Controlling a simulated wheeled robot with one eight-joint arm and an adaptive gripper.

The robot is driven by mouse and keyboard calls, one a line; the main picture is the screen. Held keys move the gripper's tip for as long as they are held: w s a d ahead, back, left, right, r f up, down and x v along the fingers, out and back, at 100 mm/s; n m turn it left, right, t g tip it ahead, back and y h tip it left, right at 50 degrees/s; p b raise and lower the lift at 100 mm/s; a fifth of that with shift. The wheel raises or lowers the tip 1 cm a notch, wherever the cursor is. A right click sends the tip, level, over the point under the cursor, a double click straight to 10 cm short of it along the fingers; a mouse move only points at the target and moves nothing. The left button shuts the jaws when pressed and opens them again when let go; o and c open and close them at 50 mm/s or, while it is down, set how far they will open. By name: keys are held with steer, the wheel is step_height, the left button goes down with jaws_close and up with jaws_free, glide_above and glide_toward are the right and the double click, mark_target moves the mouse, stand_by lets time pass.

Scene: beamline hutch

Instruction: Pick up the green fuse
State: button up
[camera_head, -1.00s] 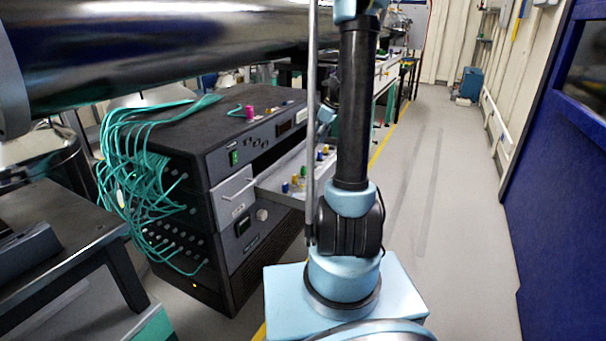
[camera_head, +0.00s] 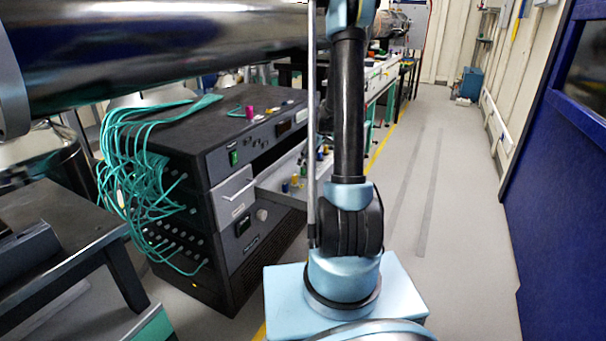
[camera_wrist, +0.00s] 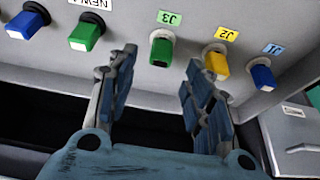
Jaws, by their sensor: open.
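In the wrist view a green fuse (camera_wrist: 161,50) stands at the J3 label, between and just beyond the fingertips. A second green fuse (camera_wrist: 86,34) stands to its left, under a partly cut-off label that reads NEW. My gripper (camera_wrist: 160,60) is open and empty, with one finger on each side of the J3 fuse in the picture. I cannot tell whether the fingers touch it. In the head view the arm hides the gripper, and the fuses in the light grey drawer (camera_head: 270,184) are too small to tell apart.
A yellow fuse (camera_wrist: 216,63) at J2 and a blue fuse (camera_wrist: 262,75) at J1 stand close by on the right. Another blue fuse (camera_wrist: 26,22) is at far left. The dark instrument rack (camera_head: 175,135) carries green cables (camera_head: 125,170). The floor at right (camera_head: 450,200) is clear.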

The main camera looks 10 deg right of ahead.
mark_target(303, 171)
steer(key=shift+x, duration=2.55)
steer(key=shift+d, duration=0.1)
steer(key=c, duration=1)
